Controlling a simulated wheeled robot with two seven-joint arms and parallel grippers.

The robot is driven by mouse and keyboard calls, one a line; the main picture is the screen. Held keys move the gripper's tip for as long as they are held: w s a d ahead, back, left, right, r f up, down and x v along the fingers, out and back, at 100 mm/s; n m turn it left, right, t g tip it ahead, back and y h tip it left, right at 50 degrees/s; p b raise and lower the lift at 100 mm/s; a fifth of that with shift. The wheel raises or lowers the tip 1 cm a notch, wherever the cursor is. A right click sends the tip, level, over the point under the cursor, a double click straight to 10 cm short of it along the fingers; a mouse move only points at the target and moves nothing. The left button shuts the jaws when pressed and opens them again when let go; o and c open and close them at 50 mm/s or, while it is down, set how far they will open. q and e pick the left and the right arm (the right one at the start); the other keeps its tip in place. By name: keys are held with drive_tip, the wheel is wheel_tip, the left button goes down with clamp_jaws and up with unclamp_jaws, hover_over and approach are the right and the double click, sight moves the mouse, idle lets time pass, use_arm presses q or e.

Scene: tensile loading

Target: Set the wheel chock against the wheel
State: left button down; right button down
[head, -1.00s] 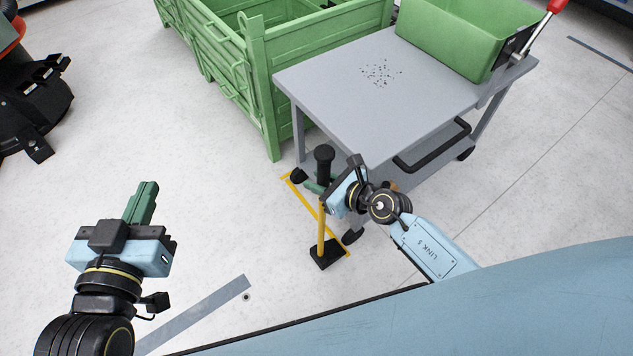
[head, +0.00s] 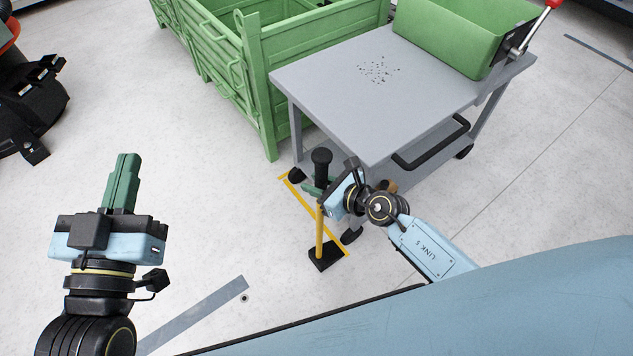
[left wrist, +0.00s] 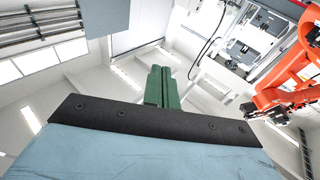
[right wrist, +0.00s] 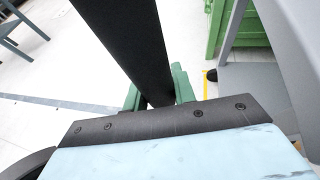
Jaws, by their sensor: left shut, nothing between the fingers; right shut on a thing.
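The wheel chock is a black block (head: 325,258) on a yellow pole (head: 320,232) with a black grip (head: 322,160) on top. It stands roughly upright near the cart's front wheel (head: 351,236). I cannot tell whether the block touches the wheel or floor. My right gripper (head: 318,189) is shut on the chock's handle. In the right wrist view the black handle (right wrist: 125,40) runs between its green fingers (right wrist: 158,98). My left gripper (head: 125,170) is shut and empty, over open floor at left; its green fingers (left wrist: 161,88) point upward in the left wrist view.
A grey cart (head: 370,95) carries a green bin (head: 455,40); another wheel (head: 297,175) stands at its far left corner. A yellow floor line (head: 303,201) runs beside the cart. A green crate (head: 262,90) stands behind it.

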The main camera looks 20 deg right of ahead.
drive_tip(key=shift+w+r, duration=0.15)
drive_tip(key=shift+r, duration=0.1)
drive_tip(key=c, duration=1.2)
unclamp_jaws()
drive_tip(key=shift+o, duration=0.7)
drive_tip(key=shift+f, duration=0.1)
drive_tip(key=shift+s+f, duration=0.25)
drive_tip(key=shift+s+d+r, duration=0.1)
drive_tip(key=p+v, duration=0.2)
drive_tip(key=v, duration=0.3)
drive_tip(key=shift+r, duration=0.1)
drive_tip(key=p, duration=0.2)
approach(326, 187)
use_arm(q)
drive_tip(key=s+a+f+g+y, duration=0.2)
drive_tip(key=f+g, duration=0.3)
drive_tip(key=f, duration=0.2)
drive_tip(key=s+a+f+g+y, duration=0.1)
drive_tip(key=s+a+f+g, duration=0.1)
drive_tip(key=f+g, duration=0.3)
drive_tip(key=shift+s+f+n+y, duration=0.3)
drive_tip(key=shift+s+f+y, duration=0.15)
drive_tip(key=shift+f, duration=0.45)
use_arm(e)
drive_tip(key=shift+s+d, duration=0.1)
drive_tip(key=shift+d, duration=0.1)
